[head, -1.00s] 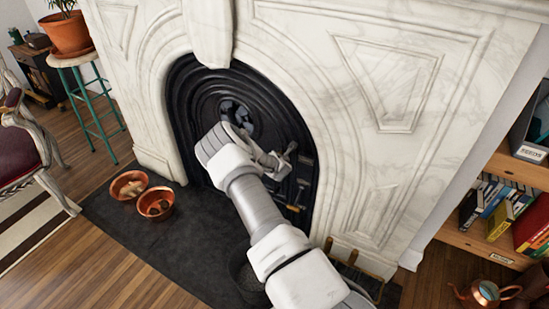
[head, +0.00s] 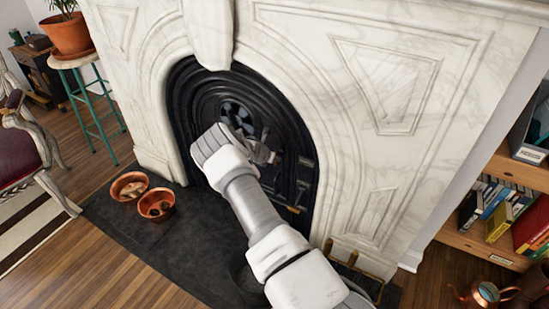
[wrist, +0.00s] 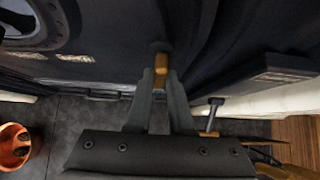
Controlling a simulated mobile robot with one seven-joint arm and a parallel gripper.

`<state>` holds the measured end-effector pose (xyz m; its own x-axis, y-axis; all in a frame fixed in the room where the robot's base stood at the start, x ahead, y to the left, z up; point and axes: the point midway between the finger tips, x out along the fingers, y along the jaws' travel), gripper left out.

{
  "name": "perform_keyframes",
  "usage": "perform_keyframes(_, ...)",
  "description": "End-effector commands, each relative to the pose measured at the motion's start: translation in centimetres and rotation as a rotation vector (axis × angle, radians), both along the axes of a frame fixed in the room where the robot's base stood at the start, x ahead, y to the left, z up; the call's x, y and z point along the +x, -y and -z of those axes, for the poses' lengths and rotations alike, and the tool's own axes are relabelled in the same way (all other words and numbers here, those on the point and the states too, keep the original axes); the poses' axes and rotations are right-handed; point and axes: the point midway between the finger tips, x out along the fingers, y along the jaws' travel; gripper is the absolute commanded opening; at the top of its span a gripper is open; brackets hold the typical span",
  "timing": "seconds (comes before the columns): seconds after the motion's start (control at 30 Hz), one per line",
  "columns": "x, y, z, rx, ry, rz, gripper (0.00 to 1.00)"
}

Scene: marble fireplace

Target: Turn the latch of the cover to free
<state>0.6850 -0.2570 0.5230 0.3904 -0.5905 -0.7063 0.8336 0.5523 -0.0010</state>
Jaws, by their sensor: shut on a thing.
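The black fireplace cover (head: 190,97) fills the arch of the marble surround, with a round vent near its middle. My gripper (head: 272,156) is at the right part of the cover, and my arm hides some of it. In the wrist view my gripper (wrist: 161,80) is shut on a small brass-coloured latch handle (wrist: 161,64), which sits between the fingertips against the dark cover (wrist: 110,50). In the head view the latch is too small and too covered to tell its angle.
Two copper bowls (head: 128,186) (head: 156,204) stand on the dark hearth (head: 190,255) at left. Brass-coloured fire-tool parts (head: 345,270) stand at the right foot of the surround. A bookshelf (head: 495,245) is at far right.

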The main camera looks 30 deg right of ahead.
Motion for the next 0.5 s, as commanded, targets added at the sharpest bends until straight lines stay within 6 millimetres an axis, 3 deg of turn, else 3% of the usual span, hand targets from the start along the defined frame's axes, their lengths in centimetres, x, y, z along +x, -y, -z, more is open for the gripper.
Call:
perform_keyframes(0.47, -0.02, -0.04, 0.08, -0.009, -0.015, -0.001, 0.0)
perform_keyframes(0.5, -0.02, -0.04, 0.1, -0.009, -0.015, -0.001, 0.23)
